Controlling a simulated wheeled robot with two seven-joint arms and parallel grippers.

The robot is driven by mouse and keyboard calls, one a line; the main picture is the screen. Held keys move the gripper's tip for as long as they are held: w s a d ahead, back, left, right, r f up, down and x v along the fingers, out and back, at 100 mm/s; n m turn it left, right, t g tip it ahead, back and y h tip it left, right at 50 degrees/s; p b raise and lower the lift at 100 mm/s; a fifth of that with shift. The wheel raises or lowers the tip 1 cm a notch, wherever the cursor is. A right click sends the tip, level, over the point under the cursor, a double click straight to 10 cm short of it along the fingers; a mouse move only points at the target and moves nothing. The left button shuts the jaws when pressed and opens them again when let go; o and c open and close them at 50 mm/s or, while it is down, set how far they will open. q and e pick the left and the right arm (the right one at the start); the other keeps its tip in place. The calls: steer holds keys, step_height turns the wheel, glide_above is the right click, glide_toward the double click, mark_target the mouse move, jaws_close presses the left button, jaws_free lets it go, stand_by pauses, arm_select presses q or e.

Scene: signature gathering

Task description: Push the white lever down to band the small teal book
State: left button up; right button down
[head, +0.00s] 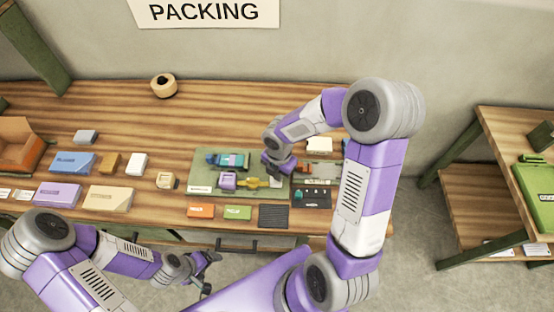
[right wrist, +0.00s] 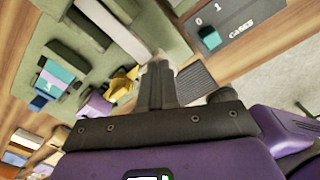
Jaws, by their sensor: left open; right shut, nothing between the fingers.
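The small teal book (head: 233,160) lies toward the back of a green board (head: 204,188) on the bench. It also shows in the right wrist view, as a teal block (right wrist: 52,80) at the left. My right gripper (head: 284,168) is shut and empty, low over the board's right side, to the right of the book. Its closed fingers (right wrist: 158,65) point at the board in the right wrist view. My left gripper (head: 211,273) is open and empty in front of the bench.
A purple device (head: 228,180) and a yellow piece (head: 251,183) sit on the board. Orange (head: 201,211) and green (head: 238,212) cards and a dark ribbed pad (head: 273,216) lie in front. Several books and boxes fill the left. The back of the bench is mostly clear.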

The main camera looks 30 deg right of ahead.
step_height(320, 180, up, 7)
steer(key=p, duration=0.6)
stand_by(0.3)
